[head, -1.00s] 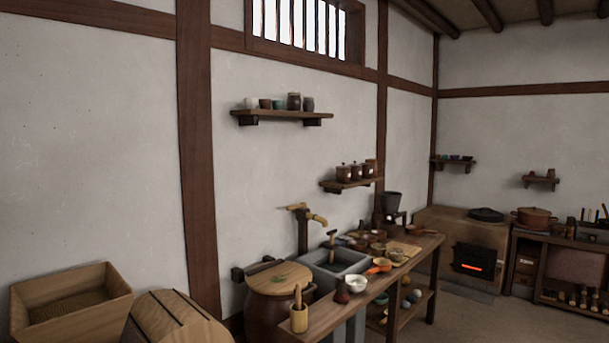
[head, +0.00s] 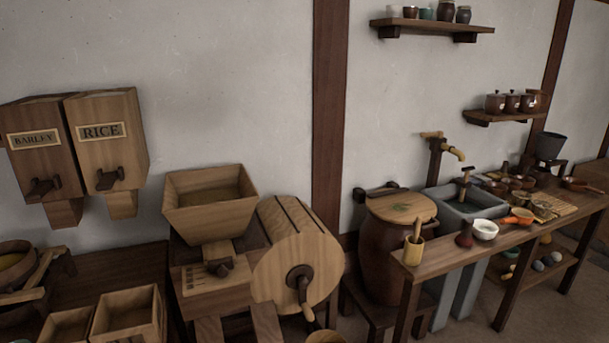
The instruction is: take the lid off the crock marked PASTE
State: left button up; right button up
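I cannot read the word PASTE on any vessel. Several small brown lidded jars (head: 494,103) stand in a row on the lower wall shelf (head: 485,118) at the right; any marks on them are too small to read. A large brown crock (head: 385,250) stands on a low stand beside the counter, with a flat wooden lid (head: 402,207) on top. I see no lettering on it. Neither of my grippers is in view.
A counter (head: 445,253) with bowls and a grey sink (head: 490,205) runs along the right. A wooden drum machine (head: 298,255) with a hopper (head: 210,215) stands in the middle. RICE (head: 112,155) and BARLEY (head: 40,160) bins hang at the left. Floor shows at lower right.

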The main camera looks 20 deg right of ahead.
aim_at(495, 95)
jog(key=i+l+z, duration=0.15)
jog(key=l+z, duration=0.2)
jog(key=i+l+z, duration=0.2)
jog(key=l+z, duration=0.2)
jog(key=i+l+z, duration=0.15)
jog(key=z, duration=0.25)
jog(key=i+l+z, duration=0.2)
jog(key=z, duration=0.15)
jog(key=i+l+z, duration=0.25)
jog(key=z, duration=0.15)
jog(key=i+l+z, duration=0.1)
jog(key=i, duration=0.5)
jog(key=i+l, duration=0.2)
jog(key=i, duration=0.45)
jog(key=i+l+u, duration=0.25)
jog(key=i+u, duration=0.15)
jog(key=i+l+u, duration=0.8)
jog(key=i+l, duration=0.1)
jog(key=l, duration=0.05)
